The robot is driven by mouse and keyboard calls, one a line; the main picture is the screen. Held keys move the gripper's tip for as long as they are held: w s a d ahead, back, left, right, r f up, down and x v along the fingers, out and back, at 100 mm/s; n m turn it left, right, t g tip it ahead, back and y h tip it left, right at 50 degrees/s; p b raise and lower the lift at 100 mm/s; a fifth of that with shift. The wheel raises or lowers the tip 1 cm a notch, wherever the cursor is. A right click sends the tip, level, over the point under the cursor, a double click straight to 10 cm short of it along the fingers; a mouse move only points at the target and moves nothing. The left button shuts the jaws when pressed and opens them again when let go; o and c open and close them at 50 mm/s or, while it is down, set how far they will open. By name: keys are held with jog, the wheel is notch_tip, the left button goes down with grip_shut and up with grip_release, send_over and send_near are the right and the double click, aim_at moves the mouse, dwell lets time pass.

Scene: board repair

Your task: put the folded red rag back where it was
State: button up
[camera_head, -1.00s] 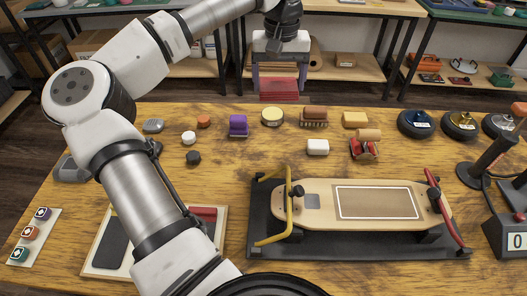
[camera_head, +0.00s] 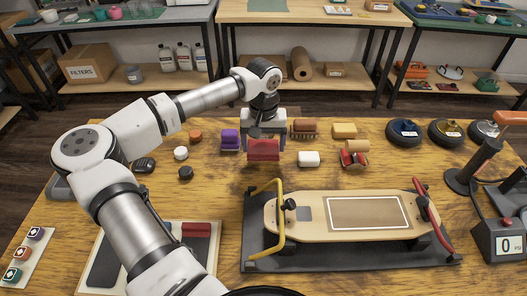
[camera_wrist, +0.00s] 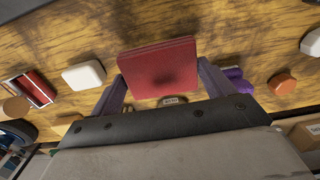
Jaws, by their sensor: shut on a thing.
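The folded red rag (camera_head: 263,151) is between the two fingers of my gripper (camera_head: 265,143), over the back middle of the wooden table. In the wrist view the rag (camera_wrist: 160,68) lies flat across the jaws, with both purple-grey fingers (camera_wrist: 160,90) against its sides. The gripper is shut on it. The rag appears above the tabletop; how high I cannot tell. A labelled round tin (camera_wrist: 172,101) shows just past the rag's edge in the wrist view; the gripper hides it in the head view.
A purple block (camera_head: 230,140) stands left of the rag, a white block (camera_head: 309,159) right of it, a brown brush (camera_head: 304,127) behind right. A skateboard deck (camera_head: 315,215) on a black stand with yellow and red clamps fills the front.

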aim_at(263, 146)
jog(key=shift+f, duration=2)
jog(key=shift+f, duration=0.1)
jog(key=shift+f, duration=0.15)
jog(key=o, duration=0.9)
jog(key=shift+r, duration=0.2)
notch_tip(263, 146, up, 12)
jog(key=shift+r+b, duration=0.1)
jog(key=shift+b, duration=0.7)
